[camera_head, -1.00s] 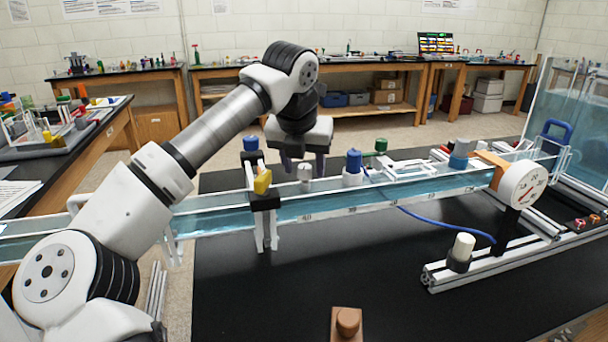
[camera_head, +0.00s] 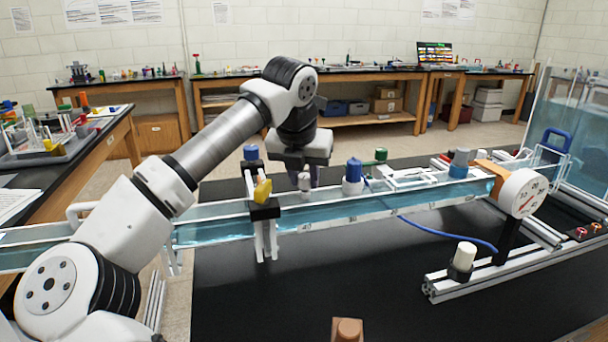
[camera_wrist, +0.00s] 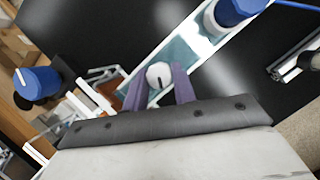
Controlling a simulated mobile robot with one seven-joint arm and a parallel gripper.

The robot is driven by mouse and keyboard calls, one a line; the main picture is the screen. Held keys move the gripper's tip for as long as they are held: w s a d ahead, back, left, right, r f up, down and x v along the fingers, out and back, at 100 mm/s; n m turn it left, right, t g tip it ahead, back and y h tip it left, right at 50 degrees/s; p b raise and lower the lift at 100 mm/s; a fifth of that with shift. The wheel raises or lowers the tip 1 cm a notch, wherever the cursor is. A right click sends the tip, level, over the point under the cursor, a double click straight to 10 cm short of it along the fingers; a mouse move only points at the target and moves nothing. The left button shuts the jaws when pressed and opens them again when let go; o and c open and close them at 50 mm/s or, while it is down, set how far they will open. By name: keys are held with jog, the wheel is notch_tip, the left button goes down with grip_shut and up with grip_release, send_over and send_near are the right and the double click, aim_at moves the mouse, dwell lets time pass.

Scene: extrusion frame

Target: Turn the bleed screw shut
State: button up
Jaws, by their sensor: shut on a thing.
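A small pale round knob with a dark slot line, which looks like the bleed screw (camera_head: 304,182), stands on top of the clear water-filled channel. It also shows in the wrist view (camera_wrist: 159,75), the slot facing the camera. My gripper (camera_head: 303,178) points down over it from above. In the wrist view its two purple fingers (camera_wrist: 158,82) stand on either side of the knob and are shut on it. The knob's lower part and stem are hidden.
A blue-capped white fitting (camera_head: 353,178) stands just right of the knob. A yellow-and-black clamp (camera_head: 263,200) and a blue knob (camera_head: 251,153) are to its left. A dial gauge (camera_head: 521,192) is at the right. The black bench front (camera_head: 300,290) is mostly clear.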

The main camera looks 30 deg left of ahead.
jog(key=m+h+p, duration=0.1)
jog(key=m, duration=0.1)
jog(key=m+h+p, duration=0.1)
jog(key=m, duration=0.2)
jog(key=shift+a+r+m+p, duration=0.2)
jog(key=shift+m+p, duration=0.1)
jog(key=m+h+p, duration=0.1)
jog(key=m, duration=0.2)
jog(key=m+h+p, duration=0.1)
jog(key=m+p, duration=0.1)
jog(key=m, duration=0.1)
jog(key=shift+w+a+f+g, duration=0.1)
jog(key=shift+a+g, duration=0.05)
jog(key=shift+g, duration=0.25)
jog(key=o, duration=1)
jog(key=v, duration=1.3)
jog(key=shift+a+r+b, duration=0.3)
jog(key=shift+a+r, duration=0.05)
